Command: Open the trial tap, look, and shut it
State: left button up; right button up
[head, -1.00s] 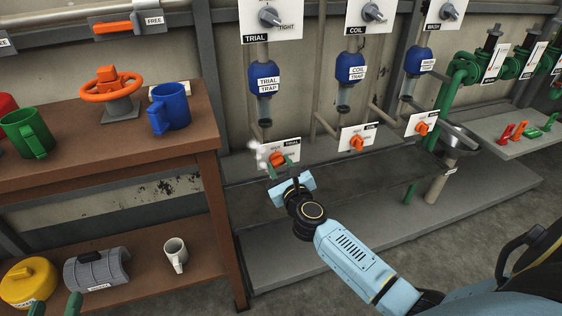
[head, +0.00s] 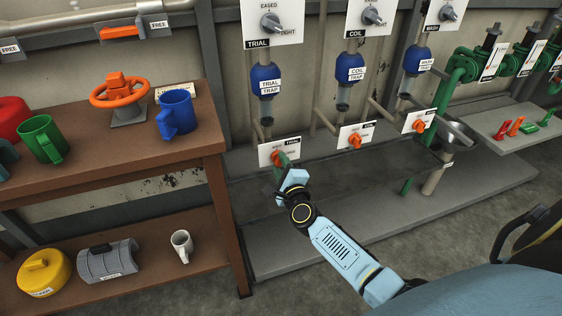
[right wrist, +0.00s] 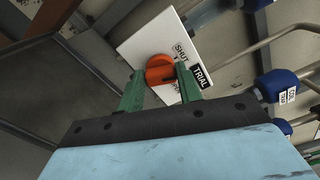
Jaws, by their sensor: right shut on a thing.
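The trial tap is an orange knob (head: 276,157) on a white plate (head: 265,153) below the blue trial trap (head: 265,82). In the right wrist view the knob (right wrist: 160,69) sits beside the words SHUT and TRIAL; other lettering is partly covered. My right gripper (head: 281,160) is at the tap with its green fingers on either side of the knob, shut on it. The fingers also show in the right wrist view (right wrist: 160,85). No vapour shows at the tap. My left gripper is not in view.
The coil tap (head: 355,141) and wash tap (head: 418,126) are to the right. A brown shelf unit (head: 190,150) with mugs and an orange handwheel (head: 120,91) stands at left. A grey ledge (head: 300,250) runs below the taps.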

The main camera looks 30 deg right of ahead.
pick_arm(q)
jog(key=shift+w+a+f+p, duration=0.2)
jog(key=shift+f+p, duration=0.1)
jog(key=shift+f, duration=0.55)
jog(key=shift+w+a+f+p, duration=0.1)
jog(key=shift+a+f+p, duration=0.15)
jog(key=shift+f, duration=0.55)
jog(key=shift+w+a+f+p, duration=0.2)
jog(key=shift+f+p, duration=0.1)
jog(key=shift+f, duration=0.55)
pick_arm(e)
jog(key=shift+f+n, duration=0.2)
jog(key=shift+n, duration=2)
jog(key=o, duration=1)
jog(key=shift+s+r, duration=0.1)
jog(key=shift+s, duration=0.25)
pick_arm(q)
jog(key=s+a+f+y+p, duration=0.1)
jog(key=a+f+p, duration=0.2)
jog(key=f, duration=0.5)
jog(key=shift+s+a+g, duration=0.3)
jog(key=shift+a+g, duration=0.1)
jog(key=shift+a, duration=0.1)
pick_arm(e)
jog(key=v, duration=1.2)
jog(key=shift+s+a, duration=0.2)
jog(key=shift+s, duration=0.15)
